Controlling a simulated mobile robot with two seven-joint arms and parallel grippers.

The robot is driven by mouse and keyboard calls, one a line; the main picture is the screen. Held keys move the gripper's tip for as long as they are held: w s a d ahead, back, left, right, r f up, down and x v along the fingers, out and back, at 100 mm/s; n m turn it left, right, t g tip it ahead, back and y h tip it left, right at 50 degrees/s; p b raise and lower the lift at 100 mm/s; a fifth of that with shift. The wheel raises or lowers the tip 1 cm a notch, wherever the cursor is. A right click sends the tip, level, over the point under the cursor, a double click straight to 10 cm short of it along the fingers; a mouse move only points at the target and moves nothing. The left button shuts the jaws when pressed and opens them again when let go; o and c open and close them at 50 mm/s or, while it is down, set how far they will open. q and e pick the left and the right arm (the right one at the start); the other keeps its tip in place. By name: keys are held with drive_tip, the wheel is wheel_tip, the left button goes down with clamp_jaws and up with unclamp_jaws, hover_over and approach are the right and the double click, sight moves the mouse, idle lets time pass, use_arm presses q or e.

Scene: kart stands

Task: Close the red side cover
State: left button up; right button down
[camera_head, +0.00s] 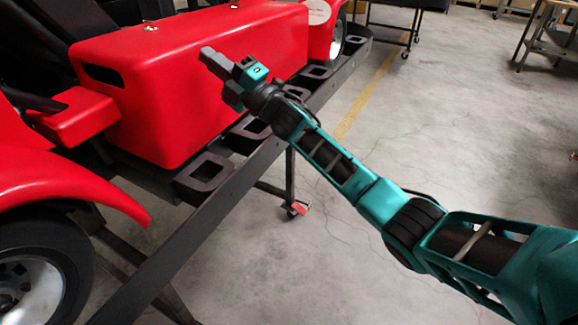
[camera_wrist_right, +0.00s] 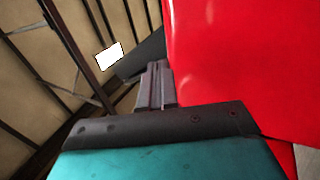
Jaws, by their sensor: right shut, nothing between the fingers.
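The red side cover (camera_head: 165,95) is a long boxy panel on the side of the kart in the head view, with a dark slot near its left end. It looks seated against the kart body, though I cannot tell whether it is fully closed. My right gripper (camera_head: 208,57) is shut and empty in front of the cover's upper right part. In the right wrist view the shut fingers (camera_wrist_right: 155,85) are beside the red cover (camera_wrist_right: 235,60), which fills the right side; I cannot tell whether they touch. My left gripper is not in view.
A dark stand rail (camera_head: 225,190) with several cut-out brackets runs along below the cover. A red fender (camera_head: 70,185) and wheel (camera_head: 35,285) are at lower left. Grey floor (camera_head: 450,130) is open to the right. A wheeled table (camera_head: 405,30) stands at the back.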

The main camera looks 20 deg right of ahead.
drive_tip(key=shift+w+a+r+g+h+p, duration=0.2)
drive_tip(key=shift+w+a+h, duration=0.1)
drive_tip(key=shift+w+a, duration=0.15)
drive_tip(key=shift+w+a+r+g+h+p, duration=0.1)
drive_tip(key=shift+w+a+g+h+p, duration=0.1)
drive_tip(key=shift+w+a+h, duration=0.25)
drive_tip(key=shift+d+r, duration=0.1)
drive_tip(key=shift+r, duration=0.05)
drive_tip(key=shift+r, duration=0.15)
drive_tip(key=shift+d, duration=0.1)
